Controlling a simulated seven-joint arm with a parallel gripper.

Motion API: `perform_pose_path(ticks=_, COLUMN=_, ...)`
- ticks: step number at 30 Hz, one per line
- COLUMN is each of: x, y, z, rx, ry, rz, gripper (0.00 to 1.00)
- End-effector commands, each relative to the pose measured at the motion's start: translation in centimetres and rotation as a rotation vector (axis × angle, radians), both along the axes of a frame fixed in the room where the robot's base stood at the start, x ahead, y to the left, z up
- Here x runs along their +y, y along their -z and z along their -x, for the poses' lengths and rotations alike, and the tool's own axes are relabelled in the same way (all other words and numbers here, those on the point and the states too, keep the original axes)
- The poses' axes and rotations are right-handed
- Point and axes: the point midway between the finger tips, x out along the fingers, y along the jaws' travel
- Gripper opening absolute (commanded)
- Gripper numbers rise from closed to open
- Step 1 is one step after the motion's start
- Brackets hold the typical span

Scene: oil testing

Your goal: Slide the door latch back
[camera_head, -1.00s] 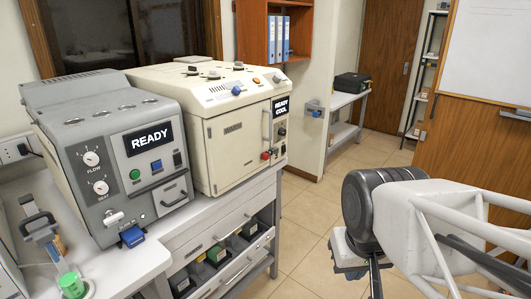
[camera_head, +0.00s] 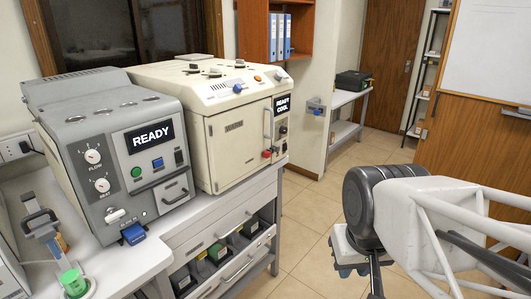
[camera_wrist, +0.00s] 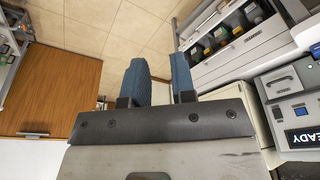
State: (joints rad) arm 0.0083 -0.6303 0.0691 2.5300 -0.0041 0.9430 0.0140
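The cream machine (camera_head: 215,120) stands on the bench left of centre in the head view. Its front door (camera_head: 239,140) looks closed and has an upright bar handle (camera_head: 268,124). A small red-ended fitting (camera_head: 267,154), which looks like the latch, sits low at the door's right edge. It is too small to tell its exact position. My gripper (camera_head: 352,268) hangs over the floor, right of the machine and well apart from it. In the wrist view its two blue fingers (camera_wrist: 160,78) are apart with nothing between them.
A grey machine (camera_head: 112,170) reading READY stands left of the cream one. Drawers and bins (camera_head: 218,252) sit below. The tiled floor (camera_head: 305,222) between bench and gripper is clear.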

Motion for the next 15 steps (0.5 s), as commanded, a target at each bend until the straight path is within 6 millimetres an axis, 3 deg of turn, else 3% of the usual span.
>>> perform_pose_path(ticks=1, x=0.1, y=0.0, z=-0.2, rx=0.004, ry=0.000, rz=-0.006, gripper=0.32)
perform_pose_path(ticks=5, x=0.6, y=-0.1, z=-1.0, rx=0.018, ry=-0.002, rz=-0.038, gripper=0.52)
perform_pose_path(ticks=15, x=3.4, y=-0.1, z=-6.1, rx=0.087, ry=-0.005, rz=-0.231, gripper=0.53)
